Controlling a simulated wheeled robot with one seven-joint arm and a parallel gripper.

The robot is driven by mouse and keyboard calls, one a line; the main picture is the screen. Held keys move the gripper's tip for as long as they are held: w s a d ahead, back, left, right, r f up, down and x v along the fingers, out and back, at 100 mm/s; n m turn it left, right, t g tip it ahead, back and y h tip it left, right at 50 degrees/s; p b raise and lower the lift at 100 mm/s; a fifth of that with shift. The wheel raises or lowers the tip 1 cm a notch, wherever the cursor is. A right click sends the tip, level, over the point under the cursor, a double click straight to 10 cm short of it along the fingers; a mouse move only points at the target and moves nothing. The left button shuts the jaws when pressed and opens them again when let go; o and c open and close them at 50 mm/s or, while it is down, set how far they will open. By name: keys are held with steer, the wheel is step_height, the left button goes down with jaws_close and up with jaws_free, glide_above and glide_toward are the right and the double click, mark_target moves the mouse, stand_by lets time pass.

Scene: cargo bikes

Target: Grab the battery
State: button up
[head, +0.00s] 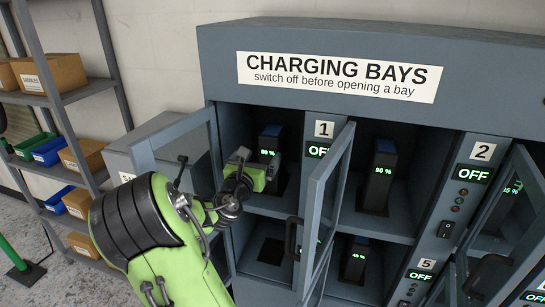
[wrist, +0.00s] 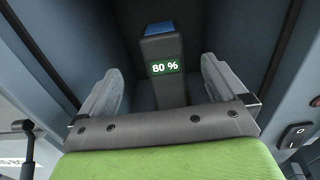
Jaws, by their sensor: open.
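A dark upright battery (head: 271,145) with a blue top stands in the upper left bay; in the wrist view the same battery (wrist: 166,85) reads 80 %. The bay's sign (head: 324,129) says 1, with OFF lit beneath it. My gripper (head: 247,170) is at the mouth of this bay, in front of the battery. In the wrist view my gripper (wrist: 160,68) is open, one grey finger on each side of the battery, with gaps showing on both sides. The battery's lower part is hidden behind the gripper.
Open glass doors flank the bay, one on the left (head: 182,150) and one on the right (head: 326,195). Another battery (head: 383,165) reading 90 % stands in the neighbouring bay. Shelves with bins (head: 48,150) stand at the left. A rocker switch (wrist: 295,136) is at the wrist view's right.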

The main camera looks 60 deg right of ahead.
mark_target(267, 144)
steer(key=d, duration=0.2)
steer(key=w+d, duration=0.1)
steer(key=d, duration=0.2)
steer(key=d+p, duration=0.1)
steer(key=d, duration=0.2)
steer(key=shift+w, duration=0.15)
steer(key=d, duration=0.5)
steer(key=shift+w+d+f+p, duration=0.2)
steer(key=shift+w+d+p, duration=0.1)
steer(key=shift+p, duration=0.1)
steer(key=shift+a, duration=0.15)
steer(key=shift+c, duration=1.1)
jaws_close()
steer(key=shift+r, duration=0.25)
